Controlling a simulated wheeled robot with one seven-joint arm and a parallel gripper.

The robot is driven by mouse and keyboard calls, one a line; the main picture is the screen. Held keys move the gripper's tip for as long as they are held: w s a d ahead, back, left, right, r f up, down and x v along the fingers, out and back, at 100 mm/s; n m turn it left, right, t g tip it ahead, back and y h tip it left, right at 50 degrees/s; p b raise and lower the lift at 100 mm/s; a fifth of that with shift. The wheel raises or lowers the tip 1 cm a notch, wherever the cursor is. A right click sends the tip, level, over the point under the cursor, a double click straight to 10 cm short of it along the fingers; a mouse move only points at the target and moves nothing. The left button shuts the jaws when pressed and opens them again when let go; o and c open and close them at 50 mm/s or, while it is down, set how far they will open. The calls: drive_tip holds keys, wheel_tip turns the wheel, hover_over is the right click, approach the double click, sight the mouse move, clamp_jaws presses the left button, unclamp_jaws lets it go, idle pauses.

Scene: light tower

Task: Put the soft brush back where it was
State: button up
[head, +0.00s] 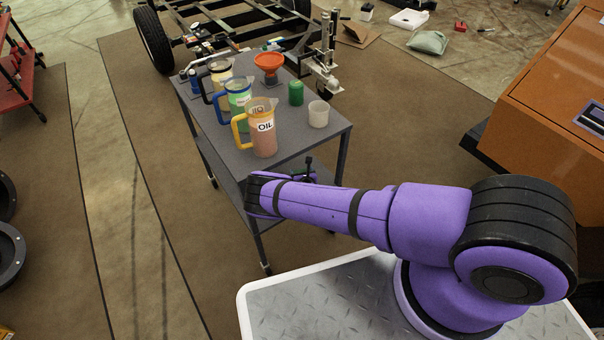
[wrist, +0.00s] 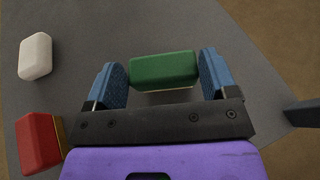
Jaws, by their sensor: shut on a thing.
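My gripper (wrist: 163,70) has its blue fingers on both ends of a green block-shaped brush (wrist: 163,68). A thin pale edge shows along the underside of the brush. A grey surface lies beneath it in the wrist view; I cannot tell whether the brush touches it. A red brush-like block (wrist: 40,143) lies at the lower left, and a whitish block (wrist: 35,56) at the upper left, both apart from my gripper. In the head view my arm reaches to the near side of the grey cart (head: 300,165), below its top, and the held brush is hidden there.
The cart top bears an OIL pitcher (head: 262,135), a blue-handled jug (head: 238,97), another jug, an orange funnel (head: 268,63), a green can (head: 296,93) and a white cup (head: 318,115). A dark bar (wrist: 303,113), perhaps a cart leg, stands right of my gripper.

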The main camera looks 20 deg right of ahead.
drive_tip(key=o, duration=0.9)
drive_tip(key=shift+f, duration=0.1)
drive_tip(key=shift+c, duration=0.2)
drive_tip(key=shift+s+r, duration=0.4)
drive_tip(key=shift+s, duration=0.05)
drive_tip(key=v, duration=1.1)
drive_tip(key=shift+f, duration=0.1)
